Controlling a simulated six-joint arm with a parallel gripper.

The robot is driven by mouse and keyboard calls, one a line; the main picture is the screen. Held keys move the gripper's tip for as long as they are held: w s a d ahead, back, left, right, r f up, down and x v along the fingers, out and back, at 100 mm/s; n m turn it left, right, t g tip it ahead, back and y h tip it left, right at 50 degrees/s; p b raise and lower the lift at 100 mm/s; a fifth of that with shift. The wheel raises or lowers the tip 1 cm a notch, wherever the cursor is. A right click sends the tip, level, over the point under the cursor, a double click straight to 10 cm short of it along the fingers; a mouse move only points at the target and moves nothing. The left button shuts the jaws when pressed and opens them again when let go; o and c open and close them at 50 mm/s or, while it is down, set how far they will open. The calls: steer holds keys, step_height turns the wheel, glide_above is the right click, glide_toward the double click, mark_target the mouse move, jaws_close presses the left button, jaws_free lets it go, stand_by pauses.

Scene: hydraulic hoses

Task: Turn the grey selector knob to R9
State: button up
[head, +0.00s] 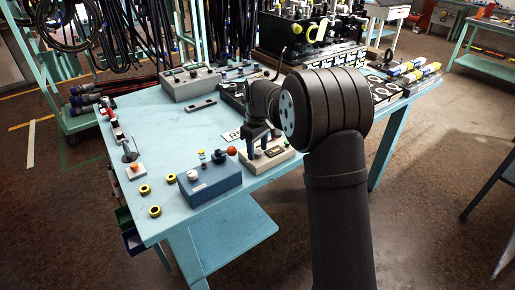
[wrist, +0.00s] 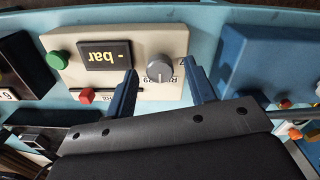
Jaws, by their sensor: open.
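The grey selector knob (wrist: 159,68) is on the right part of a beige box (wrist: 110,41) in the wrist view. Small dark labels lie around it, upside down and partly legible; I cannot tell surely which one it points to. My gripper (wrist: 160,65) is open, with one blue finger on the left of the knob and one on the right. Gaps show between knob and fingers. In the head view my gripper (head: 258,132) is over the beige box (head: 286,157), which my arm partly hides.
The beige box also bears a display (wrist: 105,55) reading "bar", a green button (wrist: 57,60) and a red button (wrist: 87,96). A blue box (head: 212,182) with an orange knob stands close by. Yellow-black rings (head: 155,211) lie near the table's front edge.

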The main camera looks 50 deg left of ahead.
steer(key=shift+f, duration=0.1)
steer(key=c, duration=1)
steer(key=shift+m, duration=2.9)
steer(key=o, duration=1)
